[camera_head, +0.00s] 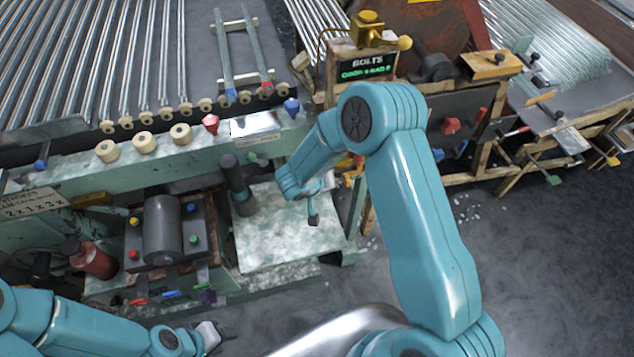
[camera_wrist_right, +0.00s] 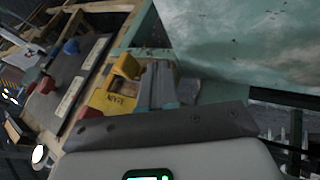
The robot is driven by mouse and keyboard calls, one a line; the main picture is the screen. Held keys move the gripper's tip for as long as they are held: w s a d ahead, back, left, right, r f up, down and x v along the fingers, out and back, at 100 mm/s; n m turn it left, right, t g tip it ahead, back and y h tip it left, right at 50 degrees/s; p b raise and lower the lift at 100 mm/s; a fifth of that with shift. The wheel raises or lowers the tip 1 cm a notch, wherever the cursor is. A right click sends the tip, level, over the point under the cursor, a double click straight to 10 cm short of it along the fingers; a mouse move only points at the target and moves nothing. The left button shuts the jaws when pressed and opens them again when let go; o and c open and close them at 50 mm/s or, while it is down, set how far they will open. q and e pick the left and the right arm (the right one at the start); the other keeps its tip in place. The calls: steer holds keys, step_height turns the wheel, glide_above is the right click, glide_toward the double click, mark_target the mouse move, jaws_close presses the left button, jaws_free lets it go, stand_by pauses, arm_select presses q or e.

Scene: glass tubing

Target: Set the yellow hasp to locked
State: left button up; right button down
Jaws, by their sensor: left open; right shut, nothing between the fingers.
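A yellow fitting with dark lettering, which looks like the hasp (camera_wrist_right: 118,88), is in the right wrist view, just left of my right gripper (camera_wrist_right: 158,85). In the head view a bit of yellow (camera_head: 352,173) shows behind my right arm, which hides most of it. I cannot tell the hasp's setting or whether the gripper touches it. My right gripper (camera_head: 313,212) is shut and empty, over the pale green plate beside the bench. My left gripper (camera_head: 212,337) is open and empty at the bottom, in front of the bench.
A green bench (camera_head: 270,180) carries a dark upright post (camera_head: 236,180) and a grey cylinder (camera_head: 162,230) among coloured knobs. A wooden frame (camera_head: 490,125) with a red knob (camera_head: 451,126) stands to the right. Grey floor (camera_head: 540,270) is clear at lower right.

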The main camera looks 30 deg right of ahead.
steer(key=d, duration=0.3)
steer(key=shift+s+r, duration=0.15)
steer(key=shift+s, duration=0.15)
